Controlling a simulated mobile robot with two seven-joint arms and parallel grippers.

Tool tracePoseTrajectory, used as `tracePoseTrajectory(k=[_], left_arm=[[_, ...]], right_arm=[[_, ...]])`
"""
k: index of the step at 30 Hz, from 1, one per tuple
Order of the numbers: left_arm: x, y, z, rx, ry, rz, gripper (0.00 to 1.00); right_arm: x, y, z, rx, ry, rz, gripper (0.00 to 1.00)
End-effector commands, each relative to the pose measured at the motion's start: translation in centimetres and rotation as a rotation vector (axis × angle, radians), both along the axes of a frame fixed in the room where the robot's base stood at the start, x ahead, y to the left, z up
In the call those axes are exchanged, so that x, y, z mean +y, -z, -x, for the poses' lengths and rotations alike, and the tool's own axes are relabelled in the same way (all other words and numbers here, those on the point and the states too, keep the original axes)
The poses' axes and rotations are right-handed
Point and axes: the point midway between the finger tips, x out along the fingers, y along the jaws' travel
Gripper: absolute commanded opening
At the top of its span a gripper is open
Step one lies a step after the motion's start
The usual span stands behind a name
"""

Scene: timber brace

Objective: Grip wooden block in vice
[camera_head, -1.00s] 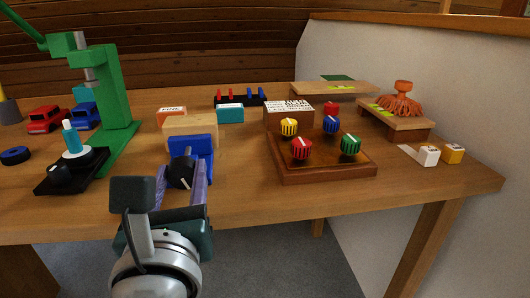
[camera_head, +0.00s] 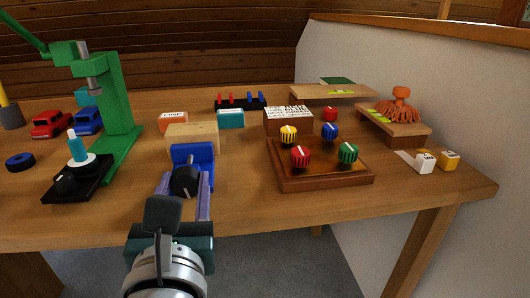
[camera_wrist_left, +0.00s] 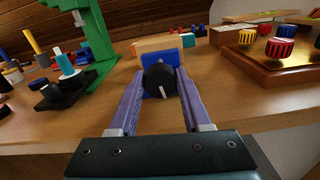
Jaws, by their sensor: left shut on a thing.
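The light wooden block (camera_head: 192,135) lies directly behind the vice's blue jaw (camera_head: 193,154); I cannot tell whether they touch. In the left wrist view the block (camera_wrist_left: 165,43) also shows behind the blue jaw. The vice's black knob (camera_head: 186,180) with a white mark faces me. My left gripper (camera_head: 186,188) reaches in from the front edge, its two purple fingers shut on the knob, one on each side. The left wrist view shows the knob (camera_wrist_left: 160,80) between the fingertips. My right gripper is not in view.
A wooden board with coloured knobs (camera_head: 325,179) sits to the right. Small labelled blocks (camera_head: 172,122) lie behind the wooden block. The table front between vice and board is clear.

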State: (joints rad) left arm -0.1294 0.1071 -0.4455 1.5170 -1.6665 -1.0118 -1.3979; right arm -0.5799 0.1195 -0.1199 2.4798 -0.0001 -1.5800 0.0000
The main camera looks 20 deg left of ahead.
Motion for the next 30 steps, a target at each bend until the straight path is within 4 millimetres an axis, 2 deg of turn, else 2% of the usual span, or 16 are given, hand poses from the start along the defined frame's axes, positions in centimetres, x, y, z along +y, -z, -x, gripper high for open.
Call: tracePoseTrajectory(k=[2,3,10,20,23,30], left_arm=[[0.0,0.0,0.0,-0.002,0.0,-0.001,0.0],[0.0,0.0,0.0,-0.002,0.0,-0.001,0.52],[0.0,0.0,0.0,-0.002,0.0,0.0,0.77],[-0.3,0.0,0.4,0.0,0.001,0.001,0.78],[-1.0,0.0,1.6,0.002,0.001,0.001,0.78],[-3.6,0.0,5.8,0.002,0.001,0.001,0.78]], right_arm=[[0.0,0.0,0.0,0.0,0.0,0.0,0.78],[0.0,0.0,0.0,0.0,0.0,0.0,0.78],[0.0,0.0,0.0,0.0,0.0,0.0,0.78],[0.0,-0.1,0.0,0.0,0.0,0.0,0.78],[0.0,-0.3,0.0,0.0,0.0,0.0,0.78],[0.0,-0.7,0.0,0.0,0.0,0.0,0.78]])
